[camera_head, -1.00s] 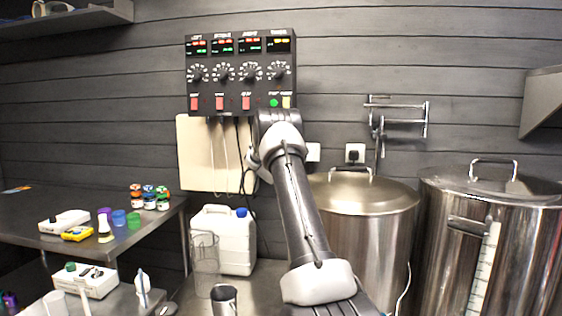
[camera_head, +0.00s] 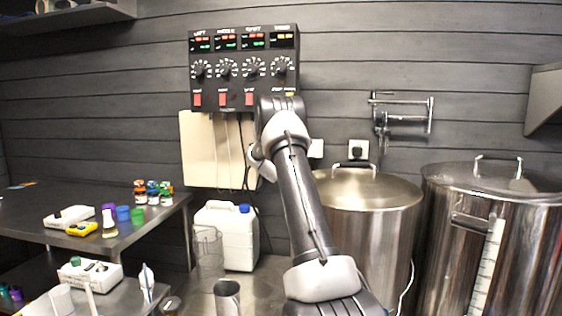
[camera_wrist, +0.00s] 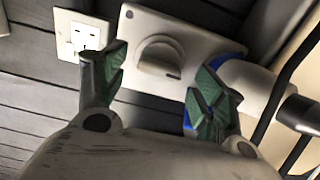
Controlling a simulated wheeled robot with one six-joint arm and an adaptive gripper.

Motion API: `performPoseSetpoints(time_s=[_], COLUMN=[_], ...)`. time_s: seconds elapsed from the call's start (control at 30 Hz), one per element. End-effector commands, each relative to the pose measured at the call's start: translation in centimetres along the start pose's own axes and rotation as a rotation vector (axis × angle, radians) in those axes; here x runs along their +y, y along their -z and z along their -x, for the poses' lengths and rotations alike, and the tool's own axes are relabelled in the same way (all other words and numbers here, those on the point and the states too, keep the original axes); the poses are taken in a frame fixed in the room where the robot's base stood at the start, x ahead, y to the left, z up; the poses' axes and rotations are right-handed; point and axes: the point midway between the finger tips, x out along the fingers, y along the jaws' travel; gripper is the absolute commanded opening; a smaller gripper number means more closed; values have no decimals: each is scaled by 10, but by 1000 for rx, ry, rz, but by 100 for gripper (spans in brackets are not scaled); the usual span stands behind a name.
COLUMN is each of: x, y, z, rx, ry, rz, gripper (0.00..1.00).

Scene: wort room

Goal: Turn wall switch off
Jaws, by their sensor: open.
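In the wrist view a pale wall plate (camera_wrist: 205,43) carries a rounded raised switch knob (camera_wrist: 160,54). My gripper (camera_wrist: 158,68) is open, with its green-padded fingers on either side of the knob. Whether the fingers touch the knob or plate cannot be told. The plate looks tilted because the wrist is rolled. In the head view my arm hides the gripper and the switch.
A white socket (camera_wrist: 82,36) sits beside the plate; a grey-and-blue fitting (camera_wrist: 245,80) is close to the right finger. A black control panel (camera_head: 243,65) hangs above. A cream board (camera_head: 205,150), white jug (camera_head: 228,236) and steel pot (camera_head: 372,220) flank my arm.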

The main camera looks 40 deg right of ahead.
Motion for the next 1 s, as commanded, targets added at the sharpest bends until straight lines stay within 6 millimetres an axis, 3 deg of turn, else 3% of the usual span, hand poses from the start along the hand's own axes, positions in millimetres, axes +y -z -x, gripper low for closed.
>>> performPoseSetpoints(time_s=[0.2,0.4,0.6,1.0], x=[0,-1,0,0], y=[0,0,0,-1], z=[51,84,94,94], rx=[-2,-2,-1,-1], ry=[2,2,1,0], rz=[1,0,0,0], gripper=[70,70,70,70])
